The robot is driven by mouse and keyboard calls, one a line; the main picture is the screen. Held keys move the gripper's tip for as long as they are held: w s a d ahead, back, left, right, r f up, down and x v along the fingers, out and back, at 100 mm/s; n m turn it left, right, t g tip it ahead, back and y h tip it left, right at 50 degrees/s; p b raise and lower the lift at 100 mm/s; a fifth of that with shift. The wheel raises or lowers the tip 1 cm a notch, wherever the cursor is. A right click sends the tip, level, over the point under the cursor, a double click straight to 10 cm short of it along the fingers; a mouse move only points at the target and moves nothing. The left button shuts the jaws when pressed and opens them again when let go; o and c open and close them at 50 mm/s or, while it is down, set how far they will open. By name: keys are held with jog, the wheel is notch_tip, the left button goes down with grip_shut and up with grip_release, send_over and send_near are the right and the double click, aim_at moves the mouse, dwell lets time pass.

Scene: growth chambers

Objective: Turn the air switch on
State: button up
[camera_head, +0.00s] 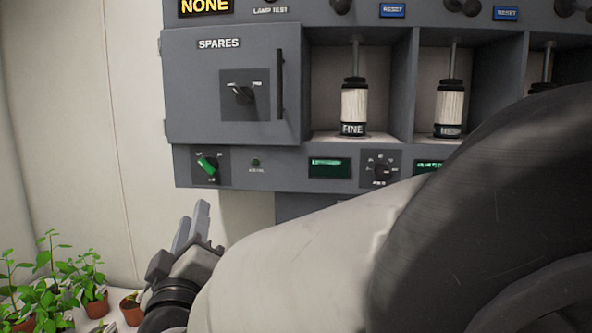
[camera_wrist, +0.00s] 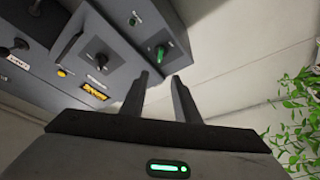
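The green rotary switch (camera_head: 207,166) sits at the lower left of the grey panel, below the SPARES door. Its small labels are too blurred to read surely, so I cannot confirm that it is the air switch or read its setting. Its handle looks tilted in the head view. It also shows in the wrist view (camera_wrist: 160,53), beyond the fingertips. My gripper (camera_head: 192,220) is below and slightly left of the switch, with its fingers pointing up. In the wrist view my gripper (camera_wrist: 160,78) has its fingers apart with nothing between them, clear of the switch.
The SPARES door (camera_head: 225,120) carries a black knob (camera_head: 241,93) and a vertical handle. A small green button (camera_head: 255,162) and another black dial (camera_head: 381,170) lie to the right. Potted plants (camera_head: 50,280) stand at lower left. The pale wall left of the panel is bare.

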aim_at(205, 168)
jog(key=p+x, duration=0.3)
jog(key=x, duration=1.4)
jog(key=shift+w+f, duration=0.1)
jog(key=shift+w, duration=0.05)
grip_shut()
